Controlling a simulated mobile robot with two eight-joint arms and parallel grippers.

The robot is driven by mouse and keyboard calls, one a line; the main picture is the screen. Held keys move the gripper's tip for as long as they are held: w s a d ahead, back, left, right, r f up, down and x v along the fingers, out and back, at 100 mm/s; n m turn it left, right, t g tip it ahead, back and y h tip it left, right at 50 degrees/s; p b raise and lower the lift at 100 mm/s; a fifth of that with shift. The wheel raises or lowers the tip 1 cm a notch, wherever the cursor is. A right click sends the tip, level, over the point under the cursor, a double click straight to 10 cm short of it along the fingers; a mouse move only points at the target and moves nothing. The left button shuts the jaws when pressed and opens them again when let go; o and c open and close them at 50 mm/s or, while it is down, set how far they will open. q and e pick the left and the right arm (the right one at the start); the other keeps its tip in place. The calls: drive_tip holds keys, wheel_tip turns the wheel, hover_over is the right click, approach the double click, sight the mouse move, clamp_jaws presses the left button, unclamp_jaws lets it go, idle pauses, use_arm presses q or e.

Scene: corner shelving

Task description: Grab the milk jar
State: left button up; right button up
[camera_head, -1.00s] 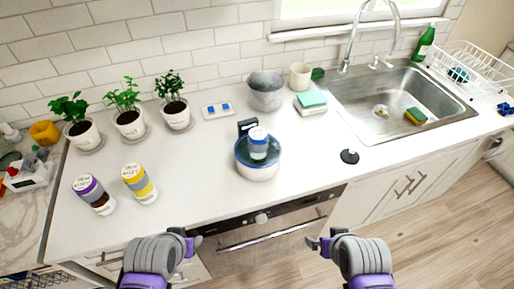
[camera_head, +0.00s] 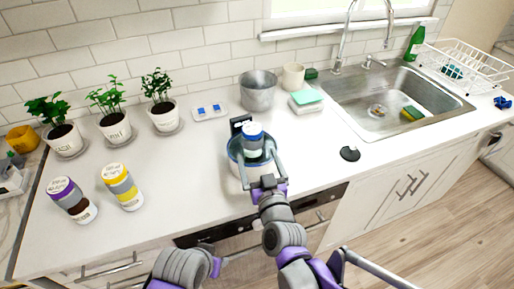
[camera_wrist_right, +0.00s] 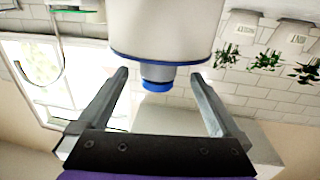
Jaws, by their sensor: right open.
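A jar with a blue lid and a white and grey-blue body (camera_head: 252,132), probably the milk jar, stands in the round white container with a blue rim (camera_head: 240,178). Its label is not readable. My right gripper (camera_head: 259,158) is open, with its fingers reaching to either side of the jar at the container's front. In the upside-down right wrist view the jar's blue lid (camera_wrist_right: 158,84) shows between the open fingers, apart from both, with the container (camera_wrist_right: 160,28) above. My left gripper (camera_head: 215,266) is low at the counter's front edge; its finger opening is unclear.
A purple-lidded jar (camera_head: 72,200) and a yellow-lidded jar (camera_head: 122,187) stand at left on the counter. Potted plants (camera_head: 164,115) line the wall. A grey pot (camera_head: 258,95), a beige cup (camera_head: 293,76) and the sink (camera_head: 385,105) lie behind and right. Counter around the container is mostly clear.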

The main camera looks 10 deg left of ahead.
sight(255, 147)
drive_tip(key=x, duration=0.7)
drive_tip(key=shift+w+f, duration=0.1)
drive_tip(key=shift+w, duration=0.2)
clamp_jaws()
